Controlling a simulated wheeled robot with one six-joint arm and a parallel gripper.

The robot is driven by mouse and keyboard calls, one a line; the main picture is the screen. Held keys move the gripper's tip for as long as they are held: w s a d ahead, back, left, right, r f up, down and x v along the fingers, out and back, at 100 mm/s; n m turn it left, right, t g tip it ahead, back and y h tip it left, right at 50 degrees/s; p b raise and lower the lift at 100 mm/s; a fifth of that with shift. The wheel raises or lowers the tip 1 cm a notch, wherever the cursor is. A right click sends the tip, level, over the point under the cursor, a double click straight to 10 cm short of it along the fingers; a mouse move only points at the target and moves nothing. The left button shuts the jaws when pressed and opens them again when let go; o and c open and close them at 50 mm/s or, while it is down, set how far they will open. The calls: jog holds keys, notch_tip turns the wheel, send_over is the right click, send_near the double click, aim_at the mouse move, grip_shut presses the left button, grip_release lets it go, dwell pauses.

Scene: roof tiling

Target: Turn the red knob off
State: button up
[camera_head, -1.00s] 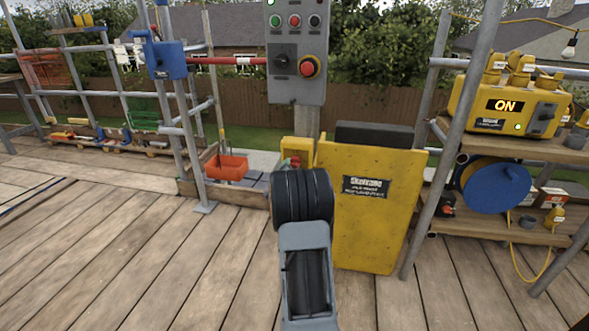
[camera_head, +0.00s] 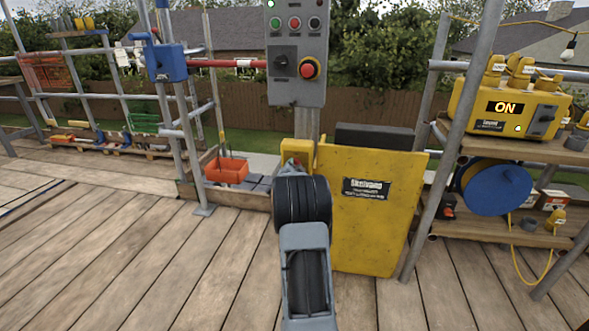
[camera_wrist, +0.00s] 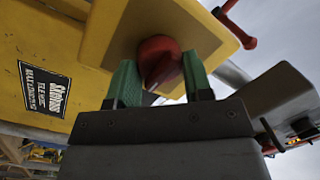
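A red knob (camera_wrist: 158,58) sits on a yellow housing (camera_wrist: 105,35) in the wrist view. My gripper (camera_wrist: 160,78) has its two green fingers apart, one on each side of the knob. I cannot tell whether the pads touch it. My wrist hides the fingers there.
A grey control panel (camera_head: 296,85) with a red mushroom button (camera_head: 309,68) stands on a post behind. A yellow power box (camera_head: 505,108) reading ON sits on a shelf at the right. An orange tub (camera_head: 226,170) lies left; the plank floor (camera_head: 130,250) is clear.

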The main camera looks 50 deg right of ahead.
jog(key=c, duration=0.4)
jog(key=n+p, duration=0.1)
jog(key=n, duration=0.2)
jog(key=shift+r+n, duration=0.15)
jog(key=shift+n, duration=0.25)
jog(key=n+p, duration=0.1)
jog(key=n, duration=0.2)
jog(key=shift+r+n+g+p, duration=0.1)
jog(key=shift+n+g+p, duration=0.2)
jog(key=shift+w+a+n+g+p, duration=0.1)
jog(key=shift+n+g+p, duration=0.3)
jog(key=shift+n+p, duration=1.65)
jog(key=shift+w+n+g+p, duration=0.1)
jog(key=shift+n+g+p, duration=0.3)
jog(key=shift+n+p, duration=1.6)
jog(key=shift+n+b, duration=0.4)
jog(key=shift+n, duration=0.25)
